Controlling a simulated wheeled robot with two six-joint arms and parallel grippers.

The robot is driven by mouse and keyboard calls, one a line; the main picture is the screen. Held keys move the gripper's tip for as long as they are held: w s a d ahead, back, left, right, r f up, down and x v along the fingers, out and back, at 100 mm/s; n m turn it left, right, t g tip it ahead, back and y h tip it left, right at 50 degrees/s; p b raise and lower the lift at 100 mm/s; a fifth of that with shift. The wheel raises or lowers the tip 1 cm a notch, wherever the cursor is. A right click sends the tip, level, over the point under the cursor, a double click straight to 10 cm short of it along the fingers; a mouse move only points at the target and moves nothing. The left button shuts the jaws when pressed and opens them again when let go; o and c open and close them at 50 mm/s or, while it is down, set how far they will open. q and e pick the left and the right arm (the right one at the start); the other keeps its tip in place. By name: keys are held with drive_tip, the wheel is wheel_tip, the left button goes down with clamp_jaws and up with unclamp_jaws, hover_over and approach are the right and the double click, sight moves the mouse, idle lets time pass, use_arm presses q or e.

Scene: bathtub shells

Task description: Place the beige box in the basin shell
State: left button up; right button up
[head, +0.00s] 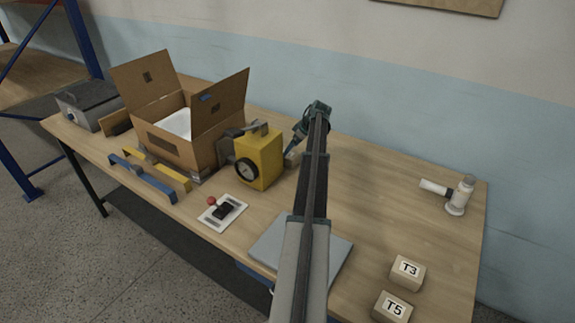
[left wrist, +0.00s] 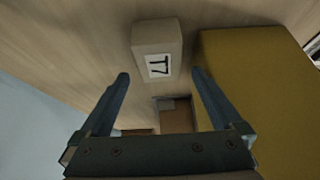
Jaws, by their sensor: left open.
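A beige box labelled T7 (left wrist: 157,48) stands on the table in the left wrist view. My left gripper (left wrist: 160,74) is open, its fingertips either side of the near end of this box in the picture; I cannot tell whether they touch it. In the head view my left gripper (head: 291,155) is beside the yellow device, and I cannot make out the T7 box there. Two other beige boxes, T3 (head: 407,272) and T5 (head: 392,307), stand at the lower right. A white shape (head: 177,124), perhaps the basin shell, lies inside an open cardboard carton (head: 170,147). My right gripper is out of view.
The yellow device with a dial (head: 262,155) stands close by; its yellow side (left wrist: 250,90) fills the wrist view's right. The right-hand middle is mostly clear.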

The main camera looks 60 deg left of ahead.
sight(287, 158)
use_arm(q)
drive_tip(key=b+x, duration=0.4)
drive_tip(key=shift+f, duration=0.4)
drive_tip(key=shift+s+a+f+b, duration=0.1)
drive_tip(key=shift+a+f+b, duration=0.1)
drive_tip(key=shift+b, duration=0.15)
drive_tip(key=shift+r, duration=0.1)
clamp_jaws()
drive_tip(key=shift+r, duration=0.1)
